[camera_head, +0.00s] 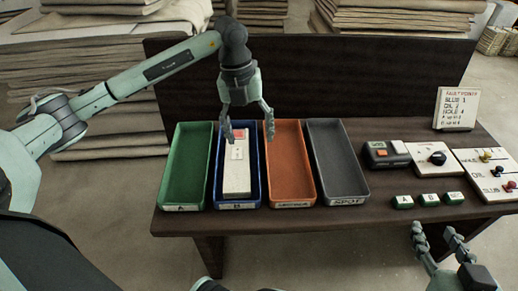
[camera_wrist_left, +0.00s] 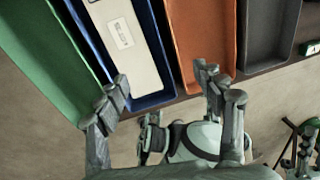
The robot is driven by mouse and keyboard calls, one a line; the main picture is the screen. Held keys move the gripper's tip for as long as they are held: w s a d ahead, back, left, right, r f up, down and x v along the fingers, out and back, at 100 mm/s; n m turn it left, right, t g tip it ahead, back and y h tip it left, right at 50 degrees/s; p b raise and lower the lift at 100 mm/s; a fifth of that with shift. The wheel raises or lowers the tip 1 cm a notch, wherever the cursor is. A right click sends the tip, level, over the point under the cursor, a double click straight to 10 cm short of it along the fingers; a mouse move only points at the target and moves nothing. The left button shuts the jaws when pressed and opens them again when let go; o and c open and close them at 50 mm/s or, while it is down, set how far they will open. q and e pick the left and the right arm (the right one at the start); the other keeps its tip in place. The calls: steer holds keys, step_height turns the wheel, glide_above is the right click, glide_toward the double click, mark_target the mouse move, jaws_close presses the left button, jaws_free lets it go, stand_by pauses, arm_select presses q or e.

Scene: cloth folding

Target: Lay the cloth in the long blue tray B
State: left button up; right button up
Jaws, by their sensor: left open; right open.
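The cloth (camera_head: 236,178) is a pale, narrow folded strip with a small label and a red mark near its far end. It lies lengthwise inside the long blue tray B (camera_head: 256,196). In the left wrist view the cloth (camera_wrist_left: 128,50) lies within the blue tray's walls (camera_wrist_left: 153,99). My left gripper (camera_head: 248,137) is open above the blue tray, its fingers apart and empty, with one finger in front of the far part of the cloth. My right gripper (camera_head: 439,238) is open and empty in front of the table's right part.
A green tray (camera_head: 184,168) stands left of the blue one; an orange tray (camera_head: 289,165) and a grey tray (camera_head: 337,165) stand to its right. Further right are a small device (camera_head: 387,155), green blocks (camera_head: 428,199), boards with knobs (camera_head: 490,172) and a sign (camera_head: 456,108). A dark panel rises behind.

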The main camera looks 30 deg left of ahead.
arm_select(q)
steer(key=s+d+r+m+h, duration=0.1)
steer(key=s+d+h, duration=0.15)
steer(key=d, duration=0.55)
steer(key=s+d+r+m+h, duration=0.15)
steer(key=d+h, duration=0.25)
steer(key=d, duration=0.4)
steer(key=s+d+r+m+h, duration=0.15)
steer(key=d+h, duration=0.25)
steer(key=d, duration=0.4)
steer(key=s+d+r+n+h, duration=0.1)
steer(key=s+d+r+h, duration=0.1)
steer(key=d+r+h, duration=0.3)
step_height(320, 180, up, 11)
steer(key=w+a+n+t+h, duration=0.2)
steer(key=n+t+h, duration=0.1)
steer(key=n+t, duration=0.7)
steer(key=w+a+f+n+t+y, duration=0.3)
steer(key=w+a+n+t+y, duration=0.1)
steer(key=a+n+t+y, duration=0.75)
steer(key=s+a+f+n+g+y, duration=0.1)
steer(key=s+f+n+g+y, duration=0.2)
steer(key=f, duration=0.5)
steer(key=s+a+f+n+g+y, duration=0.1)
steer(key=s+f+n+g+y, duration=0.2)
steer(key=f, duration=0.6)
steer(key=n+g, duration=0.2)
steer(key=n, duration=0.1)
steer(key=shift+a+g, duration=0.3)
steer(key=shift+g, duration=0.05)
